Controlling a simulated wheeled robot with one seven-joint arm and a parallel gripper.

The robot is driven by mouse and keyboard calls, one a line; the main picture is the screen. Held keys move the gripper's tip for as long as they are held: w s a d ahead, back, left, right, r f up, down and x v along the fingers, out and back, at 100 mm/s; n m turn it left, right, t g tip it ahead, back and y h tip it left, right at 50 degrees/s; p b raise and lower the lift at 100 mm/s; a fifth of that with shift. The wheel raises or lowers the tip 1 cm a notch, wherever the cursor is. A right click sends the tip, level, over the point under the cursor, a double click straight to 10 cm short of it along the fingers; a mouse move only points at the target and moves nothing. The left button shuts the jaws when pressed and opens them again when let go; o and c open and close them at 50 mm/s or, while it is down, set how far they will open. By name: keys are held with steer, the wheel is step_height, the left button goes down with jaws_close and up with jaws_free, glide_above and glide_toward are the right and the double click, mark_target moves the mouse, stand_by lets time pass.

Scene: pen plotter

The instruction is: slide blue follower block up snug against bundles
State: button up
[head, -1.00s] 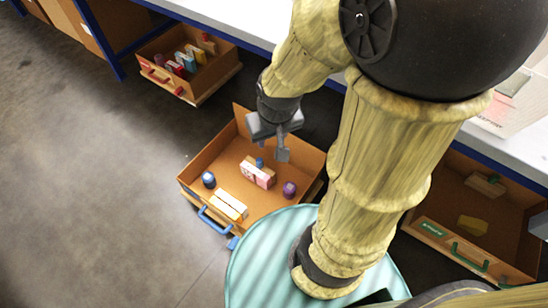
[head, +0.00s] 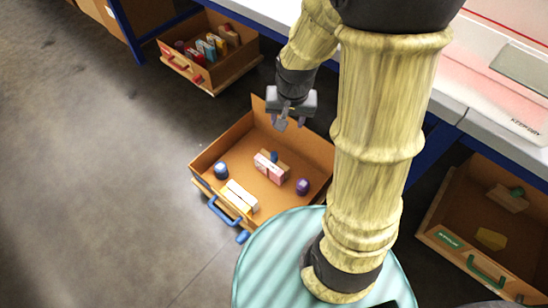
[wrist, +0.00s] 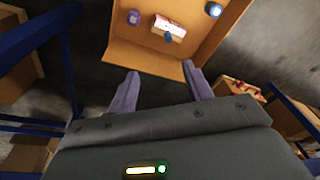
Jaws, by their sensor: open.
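The blue follower block appears to be the small wooden block (head: 285,168) with a blue knob on it, in the open drawer with the blue handle. A pink-and-white bundle (head: 267,168) stands close against its handle-facing side; I cannot tell whether they touch. White-and-yellow bundles (head: 240,197) lie nearer the handle, with bare floor between the two groups. My gripper (head: 284,122) is open and empty, above the drawer's back end and apart from the block. In the wrist view, its fingers (wrist: 160,88) are spread short of the drawer's edge, and the blue knob (wrist: 168,36) shows beyond.
The blue-handled drawer (head: 226,146) also holds a blue bottle (head: 221,171) and a purple bottle (head: 302,186). A red-handled drawer (head: 226,75) with several bundles is at upper left. A green-handled drawer (head: 440,241) is at right. The bench edge (head: 272,32) runs above.

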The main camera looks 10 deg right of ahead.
steer(key=w+f+m+g+b, duration=0.1)
steer(key=w+f+m+b, duration=0.3)
steer(key=w+f, duration=0.55)
steer(key=m+g+b, duration=0.1)
steer(key=m+b, duration=0.2)
steer(key=m, duration=0.2)
glide_above(273, 154)
step_height(273, 154, down, 13)
steer(key=shift+d+r, duration=0.2)
step_height(273, 154, down, 18)
steer(key=b, duration=0.9)
steer(key=shift+r, duration=0.25)
jaws_close()
steer(key=shift+a+r, duration=0.1)
